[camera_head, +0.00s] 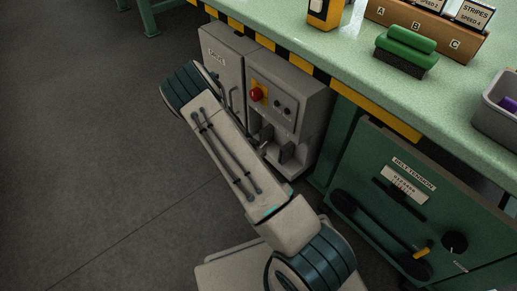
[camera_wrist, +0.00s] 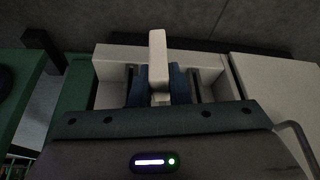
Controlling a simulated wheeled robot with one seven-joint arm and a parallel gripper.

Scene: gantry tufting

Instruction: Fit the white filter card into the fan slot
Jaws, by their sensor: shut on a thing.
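In the wrist view my gripper (camera_wrist: 160,88) is shut on the white filter card (camera_wrist: 157,48), a narrow pale piece standing between the two dark blue fingers. Fingers and card are in front of a pale recessed housing (camera_wrist: 112,58), with dark gaps on both sides. I cannot tell whether the card's far end is inside a slot. In the head view my arm reaches to the grey control unit (camera_head: 305,88) under the bench, which has a lower recess with dark upright parts (camera_head: 287,152). My gripper is mostly hidden behind my arm there.
A grey cabinet (camera_head: 222,47) adjoins the unit, which carries a red button (camera_head: 256,94). A green belt tension panel (camera_head: 375,165) stands to the right. The green bench top (camera_head: 350,55) with its striped edge overhangs them. The floor at left is clear.

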